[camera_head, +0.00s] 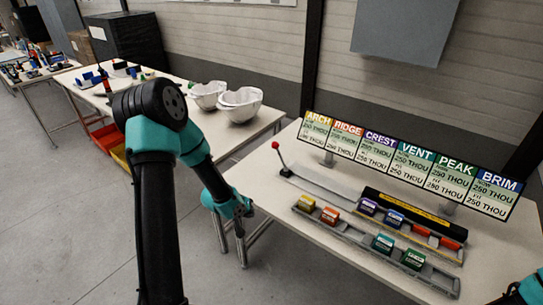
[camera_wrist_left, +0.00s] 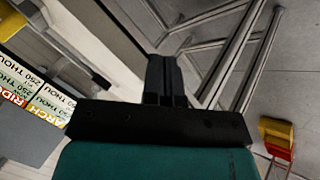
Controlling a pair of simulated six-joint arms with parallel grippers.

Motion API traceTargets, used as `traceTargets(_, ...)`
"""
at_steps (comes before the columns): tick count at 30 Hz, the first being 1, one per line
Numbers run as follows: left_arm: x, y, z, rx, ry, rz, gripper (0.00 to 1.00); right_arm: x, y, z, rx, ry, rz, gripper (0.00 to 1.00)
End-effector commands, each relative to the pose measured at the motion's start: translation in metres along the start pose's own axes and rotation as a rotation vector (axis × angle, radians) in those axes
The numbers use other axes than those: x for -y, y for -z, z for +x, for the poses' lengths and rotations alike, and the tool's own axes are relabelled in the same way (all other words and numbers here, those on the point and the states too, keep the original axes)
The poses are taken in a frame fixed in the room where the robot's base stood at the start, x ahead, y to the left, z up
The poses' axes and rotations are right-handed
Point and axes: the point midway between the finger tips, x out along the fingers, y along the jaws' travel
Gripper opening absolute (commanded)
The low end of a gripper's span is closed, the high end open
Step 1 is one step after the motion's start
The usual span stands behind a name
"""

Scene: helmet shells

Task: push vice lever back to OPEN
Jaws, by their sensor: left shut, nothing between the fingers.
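The vice lever (camera_head: 280,159) is a thin dark rod with a red knob, standing at the left end of a long grey vice (camera_head: 325,186) on the right-hand table. It leans slightly left in the head view. My left gripper (camera_head: 247,211) is at the table's left edge, below and left of the lever and apart from it. In the left wrist view its fingers (camera_wrist_left: 165,80) are closed together with nothing between them. I cannot make out the lever in that view. My right gripper is not in view; only a bit of my right arm shows at the bottom right corner.
A lettered sign board (camera_head: 405,163) stands behind the vice. A grey rail (camera_head: 345,231) with several coloured blocks lies in front. White helmet shells (camera_head: 240,104) sit on the left-hand table. Bare tabletop (camera_head: 262,182) lies left of the vice.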

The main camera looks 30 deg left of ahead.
Motion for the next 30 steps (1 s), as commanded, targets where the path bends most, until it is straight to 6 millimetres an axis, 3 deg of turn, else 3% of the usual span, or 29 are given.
traceTargets(1,0.009,0.022,-0.015,-0.047,-0.005,-0.023,0.00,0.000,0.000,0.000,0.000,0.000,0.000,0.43)
traceTargets(3,0.019,0.047,-0.030,-0.104,-0.026,-0.061,0.00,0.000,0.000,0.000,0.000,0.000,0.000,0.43)
traceTargets(9,0.034,0.091,-0.044,-0.225,-0.164,-0.225,0.00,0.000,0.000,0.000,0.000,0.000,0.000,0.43)
traceTargets(21,0.050,0.125,-0.041,-0.290,-0.620,-0.628,0.00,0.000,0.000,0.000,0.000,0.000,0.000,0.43)
traceTargets(30,0.067,0.130,-0.056,-0.188,-0.975,-0.890,0.00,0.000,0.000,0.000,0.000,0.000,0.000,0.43)
